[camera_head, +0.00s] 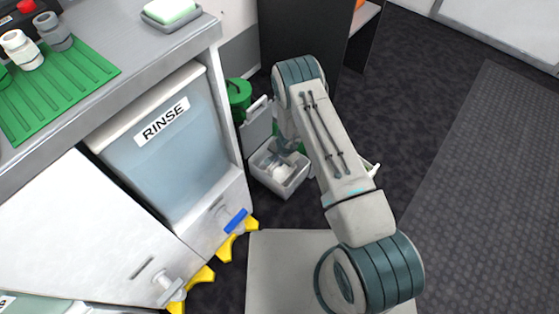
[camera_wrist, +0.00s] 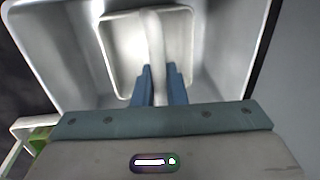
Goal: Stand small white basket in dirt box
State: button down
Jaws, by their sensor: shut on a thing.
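The small white basket (camera_wrist: 186,35), square with an arched handle, shows in the wrist view inside a larger light grey box (camera_wrist: 55,60). In the head view this box (camera_head: 289,189) stands on the dark floor beside the RINSE cabinet with its lid up, and the basket (camera_head: 276,167) shows white within its walls. My gripper (camera_wrist: 160,82) has its blue fingers shut on the basket's handle. In the head view my gripper is mostly hidden by my arm, above the box. Whether the basket's base touches the box floor cannot be told.
A green bin (camera_head: 238,98) stands behind the box. The RINSE tank (camera_head: 165,150) and cabinet are at its left, with yellow feet (camera_head: 238,241) jutting onto the floor. A dark panel (camera_head: 305,35) rises behind. The floor at the right is open.

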jog(key=shift+f+b, duration=0.65)
jog(key=shift+b, duration=0.05)
dwell(0.4)
jog(key=c, duration=1.7)
grip_release()
jog(key=shift+c, duration=0.2)
jog(key=shift+r, duration=0.15)
notch_tip(320, 180, up, 11)
jog(key=s+d+p, duration=0.1)
jog(key=p, duration=0.3)
jog(key=shift+s+d+f, duration=0.15)
jog(key=shift+d+f, duration=0.05)
jog(key=shift+d, duration=0.15)
